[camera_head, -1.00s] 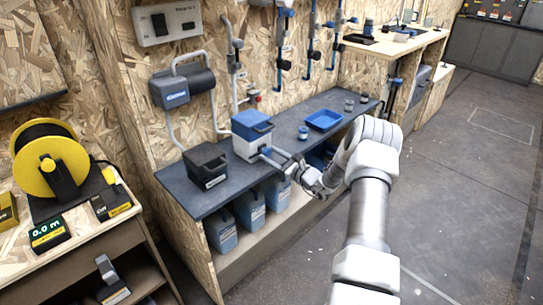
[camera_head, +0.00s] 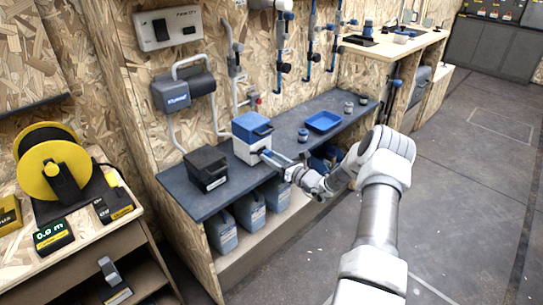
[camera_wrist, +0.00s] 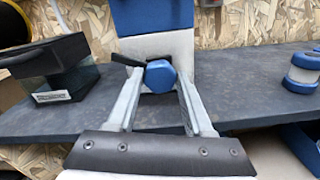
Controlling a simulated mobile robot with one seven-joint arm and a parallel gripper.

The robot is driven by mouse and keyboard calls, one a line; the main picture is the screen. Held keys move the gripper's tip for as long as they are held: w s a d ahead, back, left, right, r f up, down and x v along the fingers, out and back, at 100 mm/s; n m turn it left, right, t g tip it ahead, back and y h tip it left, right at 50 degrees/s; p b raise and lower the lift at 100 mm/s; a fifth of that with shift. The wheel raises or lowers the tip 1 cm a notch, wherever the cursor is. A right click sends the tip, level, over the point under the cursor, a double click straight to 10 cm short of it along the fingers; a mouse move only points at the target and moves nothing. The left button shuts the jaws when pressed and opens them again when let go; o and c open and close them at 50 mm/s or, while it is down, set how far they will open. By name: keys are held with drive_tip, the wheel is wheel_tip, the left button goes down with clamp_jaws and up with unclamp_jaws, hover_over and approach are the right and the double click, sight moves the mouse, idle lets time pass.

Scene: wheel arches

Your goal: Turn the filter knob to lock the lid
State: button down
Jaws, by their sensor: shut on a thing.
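The filter box is white with a blue lid (camera_head: 252,124) and stands on the dark bench; the lid sits down on its white body (camera_head: 243,151). The blue filter knob (camera_wrist: 160,76) is on the front of the white body, with a short black lever pointing left beside it in the wrist view. My gripper (camera_head: 268,155) reaches the front of the box from the right. In the wrist view my gripper (camera_wrist: 158,84) has one finger on each side of the blue knob, shut on it. The knob's far side is hidden.
A black box (camera_head: 206,168) stands on the bench (camera_head: 186,193) left of the filter. A blue-capped jar (camera_head: 303,135) and a blue tray (camera_head: 323,121) are to the right. Blue canisters (camera_head: 222,232) stand on the shelf below. The floor at right is clear.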

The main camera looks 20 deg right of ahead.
drive_tip(key=m+p, duration=0.2)
drive_tip(key=m, duration=0.4)
drive_tip(key=m+p, duration=0.1)
drive_tip(key=m, duration=0.5)
drive_tip(key=shift+f+m+p, duration=0.1)
drive_tip(key=shift+m+p, duration=0.3)
idle(0.3)
drive_tip(key=shift+c, duration=1.5)
unclamp_jaws()
drive_tip(key=p+v, duration=0.3)
drive_tip(key=v, duration=1.4)
drive_tip(key=shift+s, duration=0.2)
drive_tip(key=shift+d, duration=0.1)
